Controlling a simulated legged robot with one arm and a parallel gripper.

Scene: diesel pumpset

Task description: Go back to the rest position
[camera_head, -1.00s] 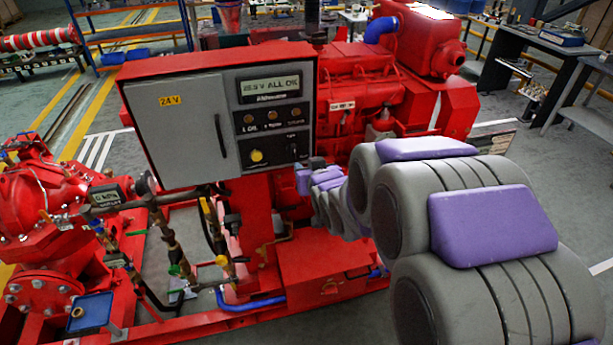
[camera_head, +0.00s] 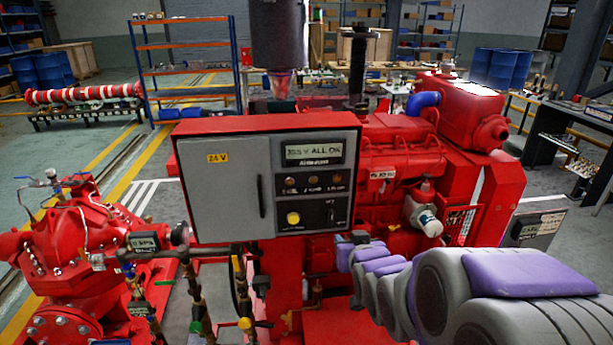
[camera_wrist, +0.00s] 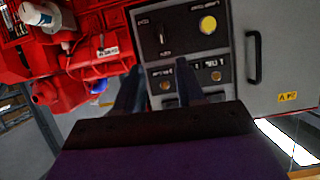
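My gripper (camera_head: 352,243) is at the end of my grey and purple arm, just below and right of the control box (camera_head: 222,190) in the head view. In the wrist view my gripper (camera_wrist: 158,84) shows two dark fingers spread apart, with nothing visible between them. The control panel (camera_wrist: 181,45) appears upside down beyond the fingers, with its yellow knob (camera_wrist: 208,25) and black handle (camera_wrist: 253,58).
The red diesel engine (camera_head: 400,155) stands right of the control box, and a red pump (camera_head: 75,245) with gauges stands at left. A blue and orange shelf (camera_head: 190,45) is behind. A dark workbench (camera_head: 575,118) stands at right.

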